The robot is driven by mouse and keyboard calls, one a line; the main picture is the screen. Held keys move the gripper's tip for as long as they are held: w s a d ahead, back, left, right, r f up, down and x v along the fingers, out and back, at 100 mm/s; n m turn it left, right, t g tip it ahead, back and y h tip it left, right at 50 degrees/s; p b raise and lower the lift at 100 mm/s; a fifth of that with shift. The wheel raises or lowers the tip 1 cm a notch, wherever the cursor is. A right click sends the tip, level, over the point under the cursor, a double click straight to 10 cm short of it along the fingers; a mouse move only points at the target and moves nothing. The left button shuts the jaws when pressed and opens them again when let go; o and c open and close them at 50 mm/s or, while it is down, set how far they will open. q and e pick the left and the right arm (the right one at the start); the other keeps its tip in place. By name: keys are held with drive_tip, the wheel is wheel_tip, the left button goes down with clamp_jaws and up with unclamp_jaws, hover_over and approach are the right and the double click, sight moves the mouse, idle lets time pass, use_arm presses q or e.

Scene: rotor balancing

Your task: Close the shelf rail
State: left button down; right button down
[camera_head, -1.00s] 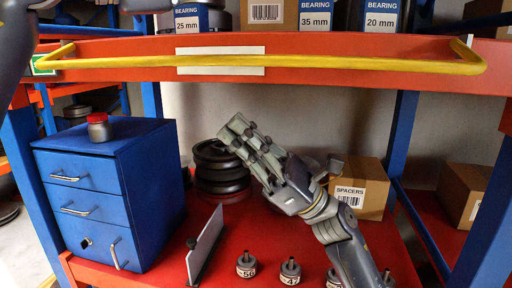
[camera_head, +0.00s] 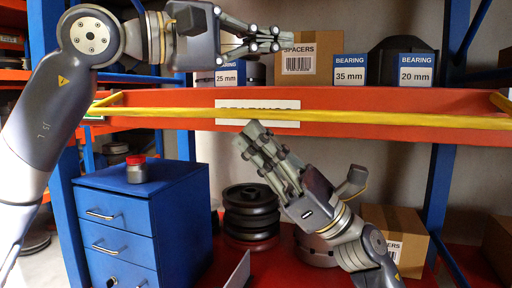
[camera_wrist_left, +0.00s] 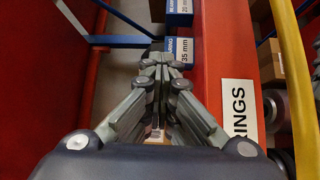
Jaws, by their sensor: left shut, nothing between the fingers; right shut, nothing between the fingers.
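The yellow shelf rail (camera_head: 340,117) runs across in front of the orange-red shelf edge (camera_head: 370,98), its ends bent back at both sides. It also shows along the right of the left wrist view (camera_wrist_left: 297,80). My left gripper (camera_head: 285,40) comes in from the left above the rail, at the height of the boxes on the shelf. Its fingers are together and empty, apart from the rail. My right gripper (camera_head: 248,138) is below, its fingers shut and empty, pointing up and left. Its fingertips are close to the shelf's lower edge; whether they touch it I cannot tell.
On the shelf stand a spacers box (camera_head: 299,64), a 35 mm bearing box (camera_head: 350,72) and a 20 mm one (camera_head: 417,72). Below are a blue drawer cabinet (camera_head: 150,205) with a red-capped jar (camera_head: 136,170), stacked black discs (camera_head: 250,212) and a carton (camera_head: 400,222).

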use_arm(q)
drive_tip(key=c, duration=1.6)
unclamp_jaws()
use_arm(e)
drive_tip(key=shift+s+r, duration=0.15)
drive_tip(key=shift+r, duration=0.2)
